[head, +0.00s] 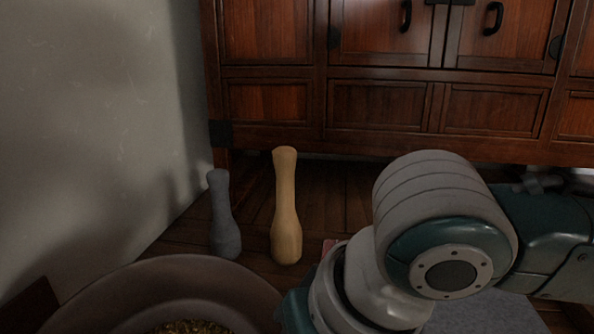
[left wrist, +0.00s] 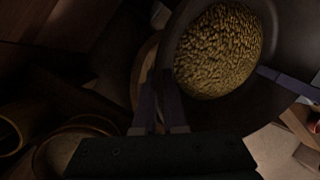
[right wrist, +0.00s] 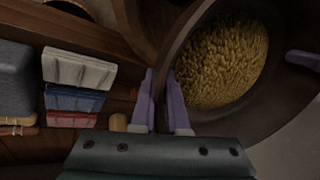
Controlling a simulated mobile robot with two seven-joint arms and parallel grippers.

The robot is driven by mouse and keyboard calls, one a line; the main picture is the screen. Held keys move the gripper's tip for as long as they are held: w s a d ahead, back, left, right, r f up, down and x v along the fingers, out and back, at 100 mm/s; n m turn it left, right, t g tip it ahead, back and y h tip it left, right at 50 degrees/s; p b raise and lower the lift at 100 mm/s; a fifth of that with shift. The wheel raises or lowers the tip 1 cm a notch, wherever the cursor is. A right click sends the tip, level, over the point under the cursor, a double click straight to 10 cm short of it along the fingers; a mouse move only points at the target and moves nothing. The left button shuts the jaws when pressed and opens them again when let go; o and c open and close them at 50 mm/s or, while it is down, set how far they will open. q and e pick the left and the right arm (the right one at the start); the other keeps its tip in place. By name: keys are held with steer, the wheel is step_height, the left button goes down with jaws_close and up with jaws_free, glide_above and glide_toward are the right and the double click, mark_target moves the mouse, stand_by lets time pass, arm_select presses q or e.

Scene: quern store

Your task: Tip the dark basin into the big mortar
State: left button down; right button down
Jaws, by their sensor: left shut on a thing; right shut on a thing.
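The dark basin (head: 150,277) shows at the lower left of the head view, cut off by the bottom edge, with golden grain (head: 190,327) inside. In the left wrist view my left gripper (left wrist: 158,110) is shut on the basin's wall (left wrist: 262,112). In the right wrist view my right gripper (right wrist: 166,108) is shut on the basin's wall (right wrist: 185,48). The grain lies pooled in the basin in both wrist views. A round wooden rim (left wrist: 146,68) shows partly behind the basin in the left wrist view. I cannot tell whether it is the big mortar.
A grey pestle (head: 223,220) and a pale yellow pestle (head: 286,210) stand upright beyond the basin. A wooden cabinet (head: 390,105) closes off the back, a wall (head: 95,120) the left. Folded white, blue and red cloths (right wrist: 78,90) lie left in the right wrist view.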

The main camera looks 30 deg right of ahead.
arm_select(q)
steer(key=shift+s+a+r+t, duration=0.1)
steer(key=shift+s+r+t, duration=0.05)
steer(key=shift+r+t, duration=0.7)
arm_select(e)
steer(key=shift+s+d+r+t, duration=0.1)
steer(key=shift+d+r+t, duration=0.1)
steer(key=shift+r+t, duration=0.55)
steer(key=shift+d, duration=0.1)
steer(key=shift+r, duration=0.1)
